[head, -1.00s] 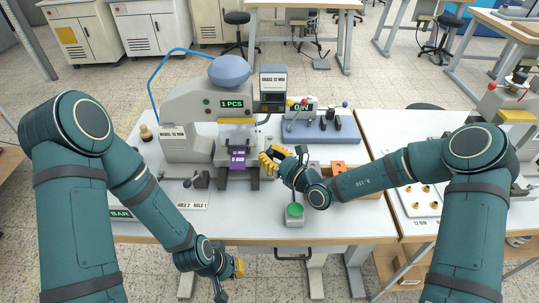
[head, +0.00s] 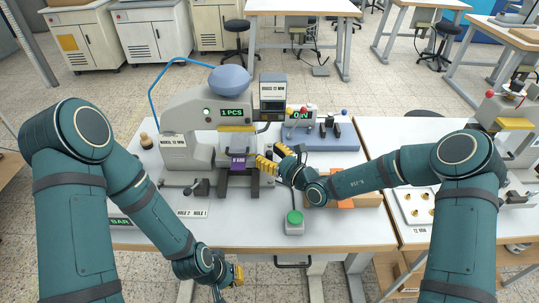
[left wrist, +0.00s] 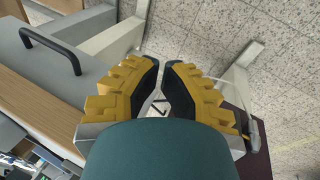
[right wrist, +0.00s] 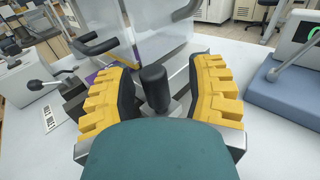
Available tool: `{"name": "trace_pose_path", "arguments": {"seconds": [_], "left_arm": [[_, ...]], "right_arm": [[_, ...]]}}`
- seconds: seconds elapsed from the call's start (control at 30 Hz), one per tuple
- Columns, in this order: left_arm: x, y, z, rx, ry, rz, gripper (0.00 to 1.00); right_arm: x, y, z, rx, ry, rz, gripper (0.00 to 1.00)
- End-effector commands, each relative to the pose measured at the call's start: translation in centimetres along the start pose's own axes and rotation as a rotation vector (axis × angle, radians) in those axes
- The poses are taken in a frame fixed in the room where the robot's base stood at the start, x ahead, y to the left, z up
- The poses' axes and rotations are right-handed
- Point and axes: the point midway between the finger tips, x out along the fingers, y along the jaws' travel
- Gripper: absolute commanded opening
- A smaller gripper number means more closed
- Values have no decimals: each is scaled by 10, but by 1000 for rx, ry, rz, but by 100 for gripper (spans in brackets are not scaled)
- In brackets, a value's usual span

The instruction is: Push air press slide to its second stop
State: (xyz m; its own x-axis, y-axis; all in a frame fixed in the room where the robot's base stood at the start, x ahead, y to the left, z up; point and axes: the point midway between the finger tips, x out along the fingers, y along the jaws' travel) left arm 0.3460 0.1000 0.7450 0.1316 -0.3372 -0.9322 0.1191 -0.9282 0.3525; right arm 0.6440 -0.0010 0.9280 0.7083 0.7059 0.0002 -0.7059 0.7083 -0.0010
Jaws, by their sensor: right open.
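The air press (head: 190,108) is a grey machine with a blue dome and a green "1 PCS" display. Its slide carries a purple plate (head: 238,162) between black rails under the press head. My right gripper (head: 262,165) is just right of the slide, open. In the right wrist view a black upright knob (right wrist: 155,88) stands between the open fingers, with a gap on both sides; part of the purple plate (right wrist: 105,76) shows behind the left finger. My left gripper (head: 238,275) hangs below the table's front edge, empty; its fingertips (left wrist: 162,64) are close together.
A box with a green button (head: 295,220) stands on the table (head: 250,225) in front of my right wrist. A blue base with levers (head: 325,138) is behind it. An orange-topped block (head: 345,200) lies under my right forearm. A small lever (head: 197,187) is left of the slide.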

Motion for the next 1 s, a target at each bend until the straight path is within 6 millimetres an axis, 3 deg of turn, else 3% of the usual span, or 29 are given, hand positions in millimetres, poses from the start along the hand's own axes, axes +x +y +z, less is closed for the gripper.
{"name": "trace_pose_path", "arguments": {"seconds": [0.27,0.7,1.0], "left_arm": [[0,0,0,0,0,0,0],[0,0,0,0,0,0,0],[0,0,0,0,0,0,0]], "right_arm": [[-20,0,0,0,1,-1,54],[-103,-1,0,1,2,-2,54],[-121,0,0,0,1,-1,54]]}}
